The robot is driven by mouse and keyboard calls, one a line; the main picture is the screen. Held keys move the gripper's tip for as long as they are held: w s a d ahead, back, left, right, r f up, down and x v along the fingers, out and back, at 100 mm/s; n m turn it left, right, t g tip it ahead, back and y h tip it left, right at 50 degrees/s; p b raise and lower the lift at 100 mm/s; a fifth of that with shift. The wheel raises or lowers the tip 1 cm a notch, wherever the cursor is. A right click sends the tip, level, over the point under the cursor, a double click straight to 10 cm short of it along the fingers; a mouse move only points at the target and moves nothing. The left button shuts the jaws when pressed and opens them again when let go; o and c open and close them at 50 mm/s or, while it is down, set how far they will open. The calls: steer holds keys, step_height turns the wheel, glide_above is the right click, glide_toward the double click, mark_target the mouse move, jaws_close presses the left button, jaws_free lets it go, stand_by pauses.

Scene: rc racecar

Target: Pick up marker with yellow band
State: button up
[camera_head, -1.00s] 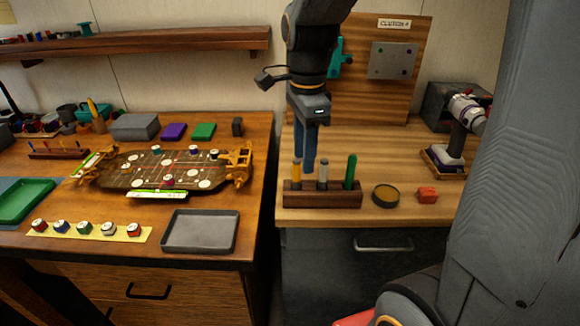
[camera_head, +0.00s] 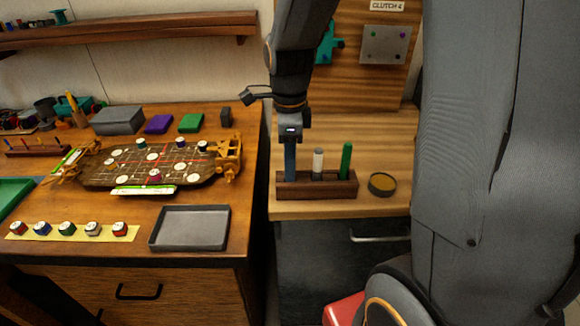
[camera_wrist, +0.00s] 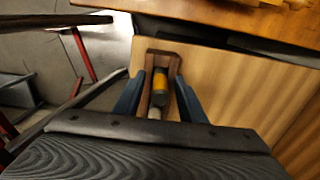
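The marker with the yellow band (camera_wrist: 160,84) stands in the left end of a dark wooden holder (camera_head: 318,189). In the wrist view, my gripper (camera_wrist: 159,76) is open, with one blue finger on each side of this marker and visible gaps between. In the head view my gripper (camera_head: 290,172) points down at the holder's left end, and its finger hides the yellow-banded marker. A white-grey marker (camera_head: 318,163) stands in the holder's middle, and a green marker (camera_head: 346,160) stands at its right.
A round dish (camera_head: 382,184) lies right of the holder on the light wood bench. The darker desk to the left holds an empty grey tray (camera_head: 190,228) and a game board (camera_head: 110,176). A board with a grey plate (camera_head: 385,45) stands behind.

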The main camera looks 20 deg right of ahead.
steer(key=shift+f, duration=0.35)
jaws_close()
step_height(320, 180, up, 10)
steer(key=shift+r+b, duration=0.1)
steer(key=shift+b, duration=0.75)
